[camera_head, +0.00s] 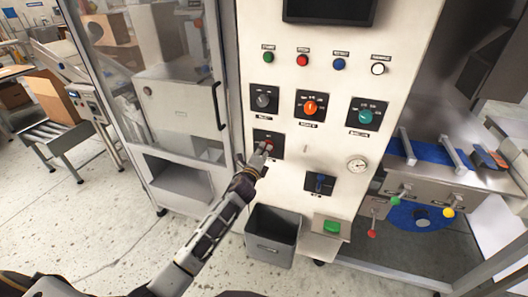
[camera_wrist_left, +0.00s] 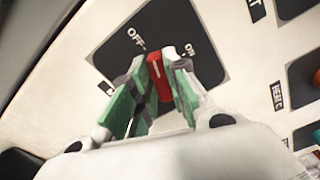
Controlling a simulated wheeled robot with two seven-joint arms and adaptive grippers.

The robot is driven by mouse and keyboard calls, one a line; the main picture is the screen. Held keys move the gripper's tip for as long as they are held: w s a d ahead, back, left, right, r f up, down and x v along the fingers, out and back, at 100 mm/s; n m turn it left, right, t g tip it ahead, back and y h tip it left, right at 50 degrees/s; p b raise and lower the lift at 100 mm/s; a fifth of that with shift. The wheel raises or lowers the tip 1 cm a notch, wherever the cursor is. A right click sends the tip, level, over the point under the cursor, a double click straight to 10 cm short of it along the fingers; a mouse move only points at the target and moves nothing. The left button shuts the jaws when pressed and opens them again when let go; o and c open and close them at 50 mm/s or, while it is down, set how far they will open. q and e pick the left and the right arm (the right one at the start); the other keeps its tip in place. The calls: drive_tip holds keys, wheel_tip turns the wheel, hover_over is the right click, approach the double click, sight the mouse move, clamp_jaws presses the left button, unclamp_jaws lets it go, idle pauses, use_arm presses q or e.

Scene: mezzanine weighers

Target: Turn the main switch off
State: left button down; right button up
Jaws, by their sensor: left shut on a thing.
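The main switch is a red knob (camera_wrist_left: 158,78) on a black plate (camera_wrist_left: 125,42) marked OFF and ON. In the left wrist view its upper end points between the two marks. In the head view its black plate (camera_head: 262,136) sits low on the left side of the white panel. My left gripper (camera_head: 267,147) is at this switch and hides most of the knob there. In the left wrist view its green-padded fingers (camera_wrist_left: 160,85) are shut on the red knob, one on each side. My right gripper is in neither view.
Above are a grey knob (camera_head: 264,99), an orange-red knob (camera_head: 310,106) and a teal knob (camera_head: 365,116). A blue switch (camera_head: 319,182) and a round gauge (camera_head: 357,164) are at lower right. A grey bin (camera_head: 273,238) stands below. A glazed door with a black handle (camera_head: 218,106) is at left.

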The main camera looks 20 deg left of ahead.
use_arm(q)
drive_tip(key=n, duration=0.4)
drive_tip(key=shift+f, duration=0.2)
drive_tip(key=c, duration=1.5)
unclamp_jaws()
drive_tip(key=shift+c, duration=0.2)
drive_tip(key=shift+o, duration=0.8)
drive_tip(key=s, duration=1.2)
drive_tip(key=shift+a, duration=0.25)
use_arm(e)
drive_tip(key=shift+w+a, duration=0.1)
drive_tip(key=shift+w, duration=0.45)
